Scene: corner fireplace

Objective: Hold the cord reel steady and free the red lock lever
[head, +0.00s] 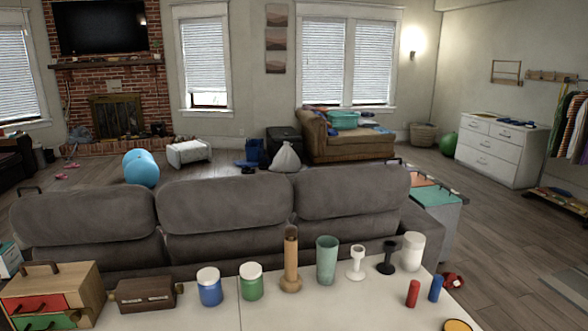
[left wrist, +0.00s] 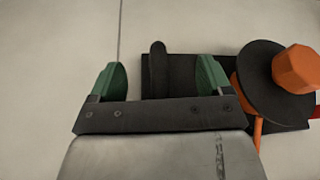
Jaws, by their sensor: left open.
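The cord reel shows in the left wrist view as a black disc (left wrist: 256,88) with an orange knob (left wrist: 297,68), on a dark base plate (left wrist: 183,64). A bit of orange cord (left wrist: 258,132) hangs below the disc. A black upright handle (left wrist: 158,66) stands at the left of the base. My left gripper (left wrist: 160,77) is open, its green fingertips on either side of the handle with gaps showing. A small red piece (left wrist: 317,112) at the right edge may be the lock lever, mostly cut off. The head view shows neither the reel nor my grippers.
In the head view a white table (head: 330,304) holds a wooden drawer box (head: 84,281), a brown box (head: 146,294), several jars, cups and holders. A grey sofa (head: 236,207) stands behind it. Wooden floor is open at the right.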

